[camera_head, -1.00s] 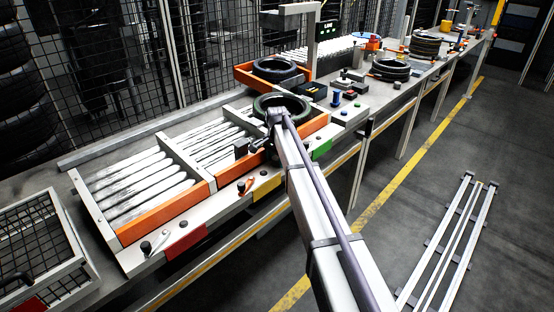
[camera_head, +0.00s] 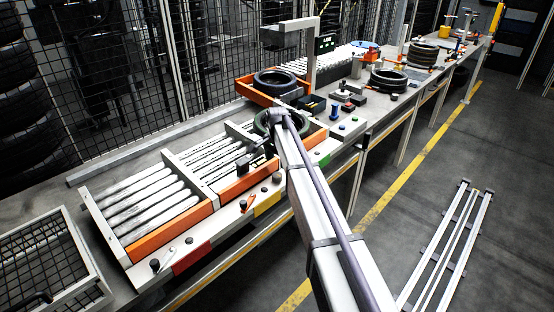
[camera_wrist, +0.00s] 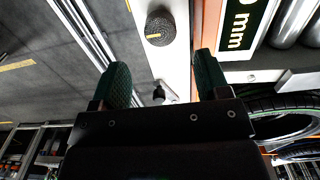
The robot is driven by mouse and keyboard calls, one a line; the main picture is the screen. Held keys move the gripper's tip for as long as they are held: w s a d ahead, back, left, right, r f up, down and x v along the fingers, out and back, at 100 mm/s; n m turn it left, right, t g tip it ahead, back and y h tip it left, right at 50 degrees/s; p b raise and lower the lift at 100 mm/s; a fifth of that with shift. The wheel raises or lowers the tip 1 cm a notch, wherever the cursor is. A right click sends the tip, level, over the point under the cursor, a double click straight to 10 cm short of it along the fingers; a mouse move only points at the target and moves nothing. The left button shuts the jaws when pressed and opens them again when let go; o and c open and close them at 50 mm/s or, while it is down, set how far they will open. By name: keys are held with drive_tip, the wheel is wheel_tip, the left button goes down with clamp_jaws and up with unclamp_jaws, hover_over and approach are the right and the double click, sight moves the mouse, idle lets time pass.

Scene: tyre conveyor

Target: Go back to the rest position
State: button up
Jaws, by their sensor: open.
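My gripper (camera_head: 247,160) is over the front edge of the roller conveyor (camera_head: 148,197), left of a tyre (camera_head: 260,121) that my arm partly hides. In the wrist view my gripper (camera_wrist: 162,77) shows two green-padded fingers well apart, with nothing held between them. A round dark knob (camera_wrist: 160,28) on the white edge strip shows beyond and between the fingers. Part of a tyre (camera_wrist: 285,104) shows at the right of the wrist view.
Another tyre (camera_head: 277,82) lies in an orange-sided tray behind. Stacked tyres (camera_head: 388,80) stand further along the bench. A wire basket (camera_head: 40,262) is at lower left, and a mesh fence (camera_head: 120,70) runs behind.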

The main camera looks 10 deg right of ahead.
drive_tip(key=shift+n, duration=0.4)
drive_tip(key=s+n, duration=1)
drive_tip(key=s, duration=2.8)
drive_tip(key=shift+s, duration=0.2)
